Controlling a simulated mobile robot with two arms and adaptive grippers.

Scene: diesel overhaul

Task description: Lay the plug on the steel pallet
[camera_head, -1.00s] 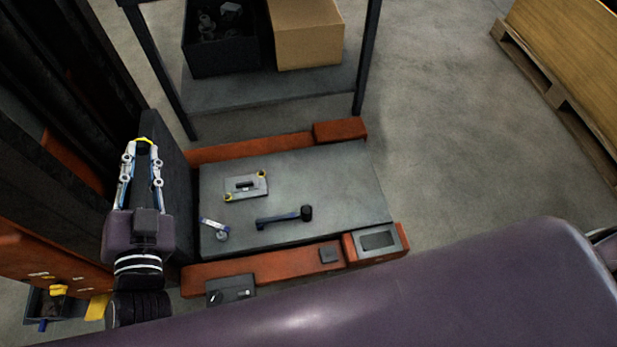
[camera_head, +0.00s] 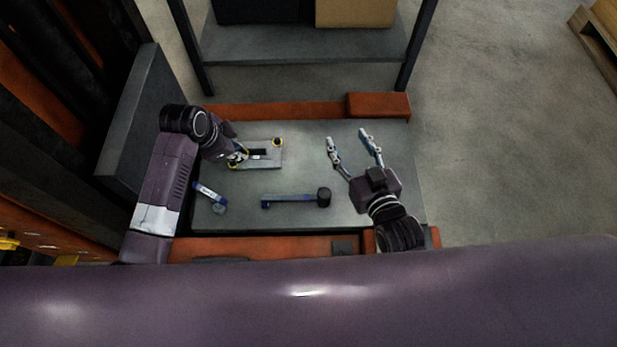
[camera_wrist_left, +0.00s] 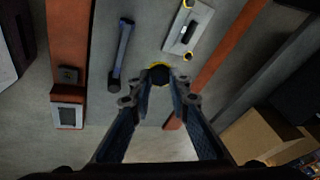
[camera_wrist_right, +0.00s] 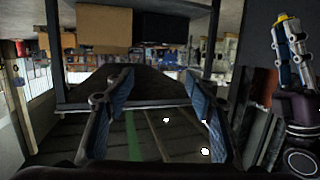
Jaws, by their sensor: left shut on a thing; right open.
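The plug (camera_wrist_left: 159,74) has a yellow rim and a dark middle. My left gripper (camera_wrist_left: 160,84) is shut on it in the left wrist view. In the head view my left gripper (camera_head: 234,154) is over the left part of the grey steel pallet (camera_head: 350,213), beside a plate with yellow corner pieces (camera_head: 264,160); the plug is hard to tell apart there. The right wrist view shows the plug (camera_wrist_right: 283,17) at the left gripper's tips. My right gripper (camera_head: 347,137) is open and empty over the pallet's right part.
A dark-headed hammer-like tool (camera_head: 292,200) and a small blue-and-white tool (camera_head: 208,194) lie on the pallet. Orange beams (camera_head: 285,110) edge it. A shelf (camera_head: 300,47) with boxes stands behind. The pallet's front right area looks bare.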

